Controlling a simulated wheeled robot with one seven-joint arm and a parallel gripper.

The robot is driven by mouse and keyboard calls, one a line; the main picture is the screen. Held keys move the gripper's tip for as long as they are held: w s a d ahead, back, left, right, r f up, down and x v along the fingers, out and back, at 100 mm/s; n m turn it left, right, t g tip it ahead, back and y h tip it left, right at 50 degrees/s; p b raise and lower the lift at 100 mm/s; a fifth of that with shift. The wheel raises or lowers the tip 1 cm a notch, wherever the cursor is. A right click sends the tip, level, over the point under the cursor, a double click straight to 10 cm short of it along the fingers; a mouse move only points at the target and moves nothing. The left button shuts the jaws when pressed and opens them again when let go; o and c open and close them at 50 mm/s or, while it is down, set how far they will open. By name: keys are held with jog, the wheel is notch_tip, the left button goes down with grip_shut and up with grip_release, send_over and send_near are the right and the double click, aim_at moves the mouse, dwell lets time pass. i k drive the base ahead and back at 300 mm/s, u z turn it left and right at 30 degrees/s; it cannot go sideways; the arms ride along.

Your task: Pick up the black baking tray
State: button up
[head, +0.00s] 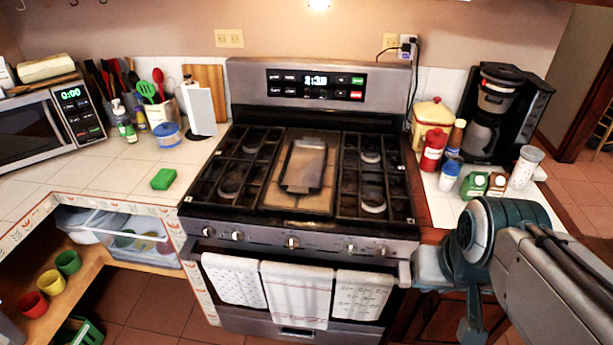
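A flat rectangular tray with dark edges and a brownish, shiny face, which looks like the black baking tray (303,166), lies on the brown middle plate of the stove (318,240). It sits between the left and right burner grates, and nothing covers it. My arm reaches in from the right edge. My gripper (470,325) is low at the right, in front of the counter and well apart from the tray. Its fingers do not show clearly, so I cannot tell whether it is open or shut.
Towels (295,293) hang on the oven handle below the stove front. A coffee maker (493,110), a red jar (433,150) and several small containers crowd the right counter. A green sponge (163,179) and a paper roll (200,110) are on the left counter. Space above the stove is clear.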

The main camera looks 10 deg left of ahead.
aim_at(301, 171)
jog(key=k, duration=1)
jog(key=u, duration=0.65)
jog(key=i, duration=0.75)
jog(key=u, duration=0.8)
jog(key=i, duration=0.85)
jog(key=z, duration=0.7)
jog(key=i, duration=0.8)
jog(key=z, duration=0.7)
